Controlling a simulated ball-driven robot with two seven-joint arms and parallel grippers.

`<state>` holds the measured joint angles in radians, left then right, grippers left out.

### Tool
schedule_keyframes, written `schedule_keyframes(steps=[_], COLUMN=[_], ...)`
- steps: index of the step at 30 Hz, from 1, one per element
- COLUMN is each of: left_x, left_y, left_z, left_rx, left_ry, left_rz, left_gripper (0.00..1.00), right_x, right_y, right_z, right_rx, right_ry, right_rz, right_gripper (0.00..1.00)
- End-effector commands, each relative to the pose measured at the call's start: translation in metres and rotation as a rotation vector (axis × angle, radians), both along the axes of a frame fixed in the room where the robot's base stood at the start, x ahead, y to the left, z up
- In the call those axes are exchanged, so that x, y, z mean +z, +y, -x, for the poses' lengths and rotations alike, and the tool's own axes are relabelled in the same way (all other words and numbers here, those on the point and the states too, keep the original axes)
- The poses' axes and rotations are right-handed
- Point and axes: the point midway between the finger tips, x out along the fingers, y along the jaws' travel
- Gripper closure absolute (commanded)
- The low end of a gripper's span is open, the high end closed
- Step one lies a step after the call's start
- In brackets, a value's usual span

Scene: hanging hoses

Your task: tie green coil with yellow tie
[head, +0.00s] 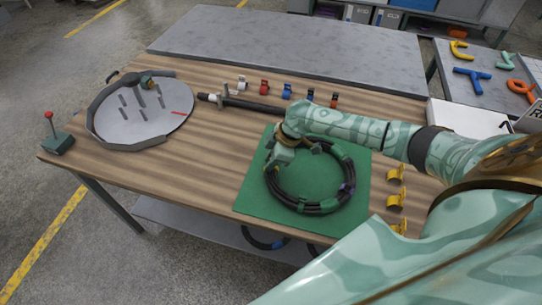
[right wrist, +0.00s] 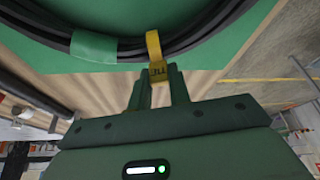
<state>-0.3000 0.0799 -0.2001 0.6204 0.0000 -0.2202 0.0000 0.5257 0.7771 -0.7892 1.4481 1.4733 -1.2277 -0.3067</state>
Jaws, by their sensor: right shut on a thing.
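A round black hose coil (head: 324,206) with green bands lies on a green mat (head: 255,195). A green band (right wrist: 93,47) and the dark hoses (right wrist: 215,22) also show close up in the right wrist view. My right gripper (head: 270,166) is over the coil's left side. In the right wrist view, my right gripper (right wrist: 159,92) is shut on a yellow tie (right wrist: 153,44). The tie's strap overlaps the coil's outer edge beside the green band; I cannot tell whether it goes around the hoses. My left gripper is not in view.
Several yellow ties (head: 395,198) stand right of the mat. A row of coloured clips (head: 287,91) and a black rod (head: 245,103) lie behind it. Wood between tray and mat is clear.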

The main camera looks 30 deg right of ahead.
Motion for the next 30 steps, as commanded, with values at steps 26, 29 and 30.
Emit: schedule_keyframes(steps=[26,29,30], left_x=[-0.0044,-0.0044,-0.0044], left_y=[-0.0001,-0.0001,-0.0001], left_z=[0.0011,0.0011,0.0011], left_rx=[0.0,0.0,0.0], left_ry=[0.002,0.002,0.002], left_rz=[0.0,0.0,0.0], left_gripper=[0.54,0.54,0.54], right_x=[-0.008,-0.0079,-0.0079], right_y=[0.0001,0.0,0.0], right_z=[0.0002,0.0001,0.0001], right_rx=[0.0,0.0,0.0], right_ry=[0.0,0.0,0.0], right_rz=[0.0,0.0,0.0], right_gripper=[0.56,0.56,0.56])
